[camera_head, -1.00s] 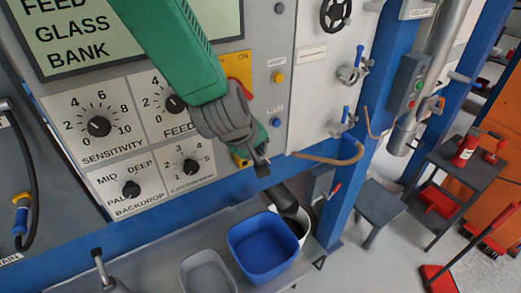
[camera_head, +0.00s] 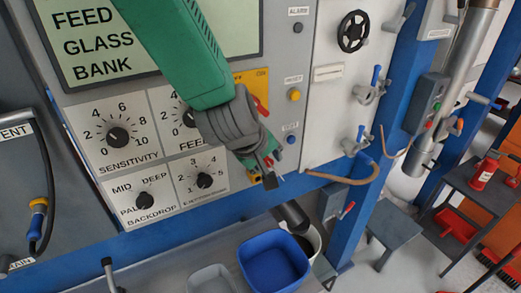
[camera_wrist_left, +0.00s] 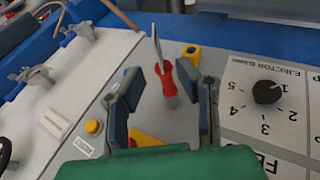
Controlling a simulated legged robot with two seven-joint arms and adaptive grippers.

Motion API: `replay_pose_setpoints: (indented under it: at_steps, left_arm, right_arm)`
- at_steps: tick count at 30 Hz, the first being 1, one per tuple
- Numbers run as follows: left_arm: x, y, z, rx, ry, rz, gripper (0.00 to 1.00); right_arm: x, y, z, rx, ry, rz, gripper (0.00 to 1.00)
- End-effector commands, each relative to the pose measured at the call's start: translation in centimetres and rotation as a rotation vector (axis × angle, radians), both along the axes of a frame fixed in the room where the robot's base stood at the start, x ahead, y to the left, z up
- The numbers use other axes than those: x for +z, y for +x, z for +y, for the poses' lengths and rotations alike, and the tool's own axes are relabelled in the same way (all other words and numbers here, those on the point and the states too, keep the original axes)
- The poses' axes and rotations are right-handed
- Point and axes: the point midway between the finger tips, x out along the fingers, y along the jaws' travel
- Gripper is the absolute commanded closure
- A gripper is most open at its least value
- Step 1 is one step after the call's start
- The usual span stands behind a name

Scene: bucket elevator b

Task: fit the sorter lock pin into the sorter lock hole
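A red-handled piece with a thin metal shaft (camera_wrist_left: 166,78), which may be the sorter lock pin, shows between the fingers in the left wrist view. Its shaft points to the top of that picture. My left gripper (camera_wrist_left: 165,105) is open around it, with gaps visible on both sides. A small yellow block (camera_wrist_left: 191,54) is just beyond the red part; I cannot tell whether it has the lock hole. In the head view my left gripper (camera_head: 272,172) is in front of the panel's lower edge and largely hides these parts. My right gripper is not in view.
The grey panel has dial knobs (camera_head: 204,180), a yellow button (camera_head: 294,95) and a yellow switch plate (camera_wrist_left: 145,138). Below are a blue bin (camera_head: 273,262) and a grey tray (camera_head: 212,281). A brown hose (camera_head: 345,181) and a blue post (camera_head: 350,225) stand to the right.

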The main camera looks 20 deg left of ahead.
Motion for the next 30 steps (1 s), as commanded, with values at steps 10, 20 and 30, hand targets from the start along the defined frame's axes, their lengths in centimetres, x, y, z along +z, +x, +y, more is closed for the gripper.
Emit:
replay_pose_setpoints:
  at_steps: [10, 20, 30]
  left_arm:
    - [5.5, -3.5, 0.5, -0.001, 0.004, -0.003, 0.71]
    - [6.8, -4.5, 0.6, 0.001, 0.001, 0.002, 0.71]
    - [6.8, -4.5, 0.6, 0.001, 0.001, 0.002, 0.71]
  right_arm:
    - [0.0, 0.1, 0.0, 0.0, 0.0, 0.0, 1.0]
    - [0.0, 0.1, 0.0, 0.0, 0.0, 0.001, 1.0]
    - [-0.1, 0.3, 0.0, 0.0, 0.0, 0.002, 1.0]
